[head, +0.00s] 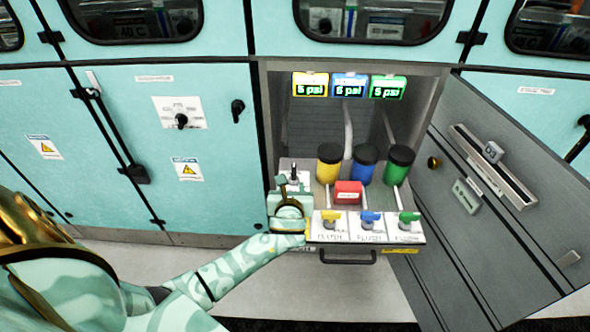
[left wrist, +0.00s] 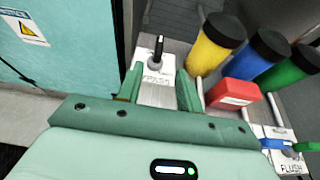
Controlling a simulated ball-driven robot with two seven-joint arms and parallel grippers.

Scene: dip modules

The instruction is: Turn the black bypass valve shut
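The black bypass valve (head: 294,171) stands on a white plate at the left of the pulled-out drawer in the head view. In the left wrist view the valve (left wrist: 157,52) has its handle pointing up the picture, with part of the label, "PASS", readable below it. My left gripper (head: 291,182) is over the near part of this plate. In the left wrist view its two green fingers (left wrist: 159,88) are apart, with the label between them and the valve just beyond their tips. Nothing is between the fingers. My right gripper is not in view.
Yellow (head: 328,166), blue (head: 364,168) and green (head: 397,168) canisters stand right of the valve, with a red block (head: 347,192) before them. Yellow, blue and green flush valves (head: 370,219) line the drawer front. An open grey door (head: 490,200) stands at right.

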